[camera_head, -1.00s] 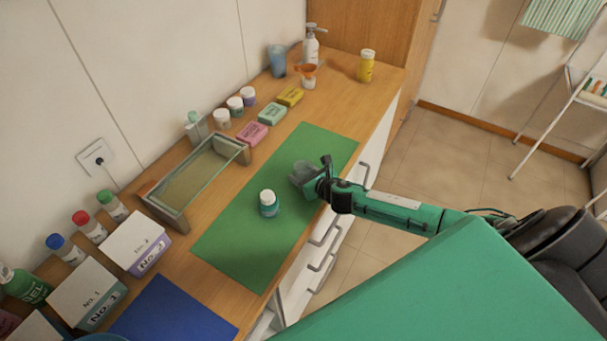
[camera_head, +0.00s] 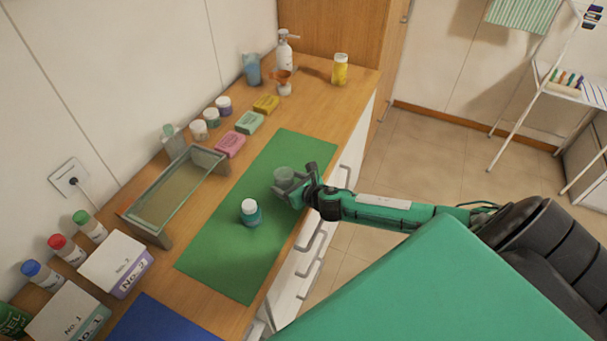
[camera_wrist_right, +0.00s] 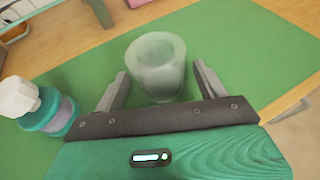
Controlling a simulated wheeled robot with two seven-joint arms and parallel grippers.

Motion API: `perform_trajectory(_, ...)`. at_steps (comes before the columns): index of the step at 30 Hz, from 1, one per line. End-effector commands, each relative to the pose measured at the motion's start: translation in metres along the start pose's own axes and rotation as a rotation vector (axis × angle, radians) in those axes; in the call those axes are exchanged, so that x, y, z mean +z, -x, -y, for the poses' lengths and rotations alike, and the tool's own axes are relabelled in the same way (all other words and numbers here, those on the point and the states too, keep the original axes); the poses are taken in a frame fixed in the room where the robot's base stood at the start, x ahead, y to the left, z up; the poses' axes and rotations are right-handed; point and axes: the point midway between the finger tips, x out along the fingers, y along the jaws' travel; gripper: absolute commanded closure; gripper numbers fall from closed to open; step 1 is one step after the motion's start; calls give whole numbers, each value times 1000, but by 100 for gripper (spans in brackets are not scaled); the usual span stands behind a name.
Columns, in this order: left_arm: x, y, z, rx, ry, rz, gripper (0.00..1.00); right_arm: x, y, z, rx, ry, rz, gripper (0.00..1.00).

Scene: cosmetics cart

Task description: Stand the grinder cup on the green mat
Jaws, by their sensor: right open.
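The grinder cup (camera_head: 284,177) is a grey, translucent, empty-looking cup. It stands upright on the green mat (camera_head: 225,262), near the mat's right side. In the right wrist view the cup (camera_wrist_right: 157,66) shows its open mouth, with green mat around it. My right gripper (camera_wrist_right: 160,82) is open, with one finger on each side of the cup and a gap visible beside them. In the head view the right gripper (camera_head: 295,184) reaches in low from the right. My left gripper is not in view.
A teal jar with a white lid (camera_head: 251,213) stands on the mat left of the cup; it is close to the left finger in the wrist view. A glass-sided tray (camera_head: 132,220) stands left of the mat. Soap bars (camera_head: 230,145) lie behind. Much of the mat is clear.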

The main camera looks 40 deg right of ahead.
Motion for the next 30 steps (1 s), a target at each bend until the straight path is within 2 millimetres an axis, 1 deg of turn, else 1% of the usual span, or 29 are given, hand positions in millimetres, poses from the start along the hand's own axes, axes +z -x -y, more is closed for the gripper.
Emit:
perform_trajectory(1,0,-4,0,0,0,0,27,-3,9,0,1,3,-2,27)
perform_trajectory(9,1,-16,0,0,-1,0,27,-3,59,0,2,3,-1,27)
perform_trajectory(15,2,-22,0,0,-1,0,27,-2,85,0,0,2,0,27)
perform_trajectory(21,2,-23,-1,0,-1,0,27,0,96,0,0,0,0,27)
perform_trajectory(30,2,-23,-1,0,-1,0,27,0,96,0,0,0,1,27)
